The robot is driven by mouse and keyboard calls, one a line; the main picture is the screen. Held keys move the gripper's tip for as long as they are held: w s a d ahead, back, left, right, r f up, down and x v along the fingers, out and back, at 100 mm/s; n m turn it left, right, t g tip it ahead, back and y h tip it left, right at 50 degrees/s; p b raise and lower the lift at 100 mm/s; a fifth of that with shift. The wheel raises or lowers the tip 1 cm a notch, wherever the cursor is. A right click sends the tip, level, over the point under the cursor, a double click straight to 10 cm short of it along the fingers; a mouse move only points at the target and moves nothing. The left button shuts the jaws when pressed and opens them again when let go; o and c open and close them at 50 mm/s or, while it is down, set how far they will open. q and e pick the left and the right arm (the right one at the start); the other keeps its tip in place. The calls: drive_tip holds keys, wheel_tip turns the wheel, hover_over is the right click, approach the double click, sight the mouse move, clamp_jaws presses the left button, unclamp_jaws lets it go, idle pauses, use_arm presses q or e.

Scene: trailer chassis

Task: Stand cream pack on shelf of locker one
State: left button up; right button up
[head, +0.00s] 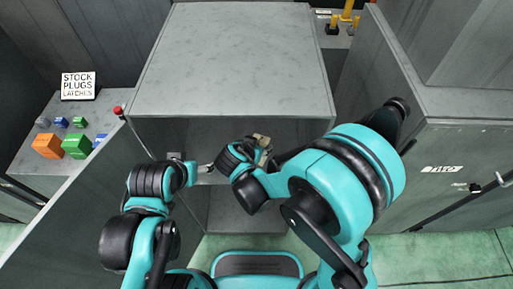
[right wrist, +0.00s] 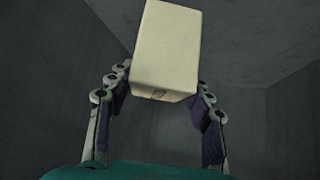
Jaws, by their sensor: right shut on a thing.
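The cream pack (right wrist: 165,45) is a pale box between the fingers of my right gripper (right wrist: 161,82) in the right wrist view. The right gripper is shut on it. In the head view only a small tan part of the pack (head: 263,141) shows beyond my right wrist, at the open front of the grey locker (head: 230,60). A pale shelf edge (head: 213,179) crosses the opening, mostly hidden by my arms. My left gripper (head: 207,168) is at the left of that opening; its fingers are too small to read. Contact between pack and shelf cannot be told.
A bench (head: 25,165) at left holds coloured blocks, a label sign (head: 78,86) and a red-knobbed lever (head: 118,111). A grey cabinet (head: 450,160) stands at right. Yellow-topped items (head: 347,12) stand at the back right. Locker walls surround the pack closely.

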drive_tip(key=w+f, duration=0.1)
drive_tip(key=w, duration=0.2)
drive_tip(key=w+f+b, duration=0.1)
drive_tip(key=shift+w+f, duration=0.15)
drive_tip(key=shift+f, duration=0.2)
wheel_tip(320, 180, down, 4)
drive_tip(key=shift+f+b, duration=0.1)
drive_tip(key=shift+b, duration=1.05)
drive_tip(key=shift+r, duration=0.2)
drive_tip(key=o, duration=1)
drive_tip(key=shift+f, duration=0.15)
drive_tip(key=shift+c, duration=0.2)
drive_tip(key=o, duration=0.4)
